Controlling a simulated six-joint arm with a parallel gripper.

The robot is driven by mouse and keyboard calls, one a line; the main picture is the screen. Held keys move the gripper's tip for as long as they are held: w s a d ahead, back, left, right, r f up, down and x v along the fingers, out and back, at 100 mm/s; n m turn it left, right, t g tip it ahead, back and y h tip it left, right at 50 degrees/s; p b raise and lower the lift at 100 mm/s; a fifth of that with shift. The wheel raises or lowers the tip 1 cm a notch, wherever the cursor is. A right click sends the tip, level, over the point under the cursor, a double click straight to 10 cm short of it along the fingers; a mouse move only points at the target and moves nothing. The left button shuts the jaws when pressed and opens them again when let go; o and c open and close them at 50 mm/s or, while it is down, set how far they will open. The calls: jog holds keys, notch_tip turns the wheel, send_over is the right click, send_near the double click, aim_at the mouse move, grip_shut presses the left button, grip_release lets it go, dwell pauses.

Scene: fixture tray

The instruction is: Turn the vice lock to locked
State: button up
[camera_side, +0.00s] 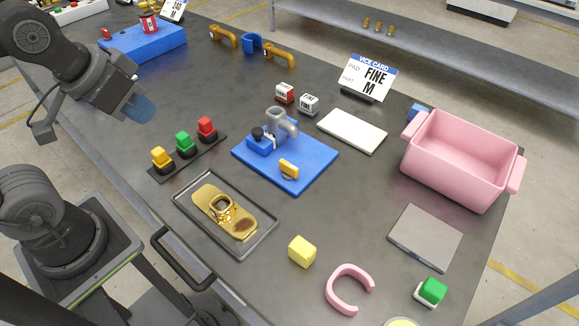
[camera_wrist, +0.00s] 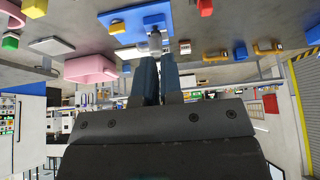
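The vice stands on a blue base plate (camera_side: 312,160) near the middle of the table. It has a grey upright part (camera_side: 275,122) and a blue block with a dark knob (camera_side: 257,132). A small yellow lever (camera_side: 289,168) sits on a round seat at the plate's front; its lock state cannot be read. The grey part also shows in the wrist view (camera_wrist: 155,40), beyond my fingers. My gripper (camera_side: 140,107) is raised at the upper left, well away from the vice. Its blue fingers (camera_wrist: 159,62) are a narrow gap apart, with nothing between them.
Red, green and yellow buttons (camera_side: 184,143) stand left of the vice. A tray (camera_side: 262,243) with a gold part lies in front. A white plate (camera_side: 352,130), a vice card (camera_side: 367,78) and a pink bin (camera_side: 458,168) are right. A yellow cube (camera_side: 302,251) stands nearer the front.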

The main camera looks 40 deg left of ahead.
jog(key=shift+o, duration=0.7)
jog(key=shift+w+d+r+m, duration=0.1)
jog(key=shift+w+r+m, duration=0.05)
jog(key=shift+w+m, duration=0.2)
jog(key=o, duration=0.4)
jog(key=w+d+m, duration=0.1)
jog(key=w+m, duration=0.1)
jog(key=w+d+m+g, duration=0.1)
jog(key=w+m, duration=0.1)
jog(key=w, duration=0.1)
jog(key=w+d+r+m+g, duration=0.1)
jog(key=w+d+m, duration=0.1)
jog(key=w+m, duration=0.1)
jog(key=m+g, duration=0.4)
jog(key=m, duration=0.6)
send_near(289, 164)
notch_tip(289, 164, down, 10)
jog(key=shift+s+f, duration=0.1)
jog(key=shift+s, duration=0.05)
grip_shut()
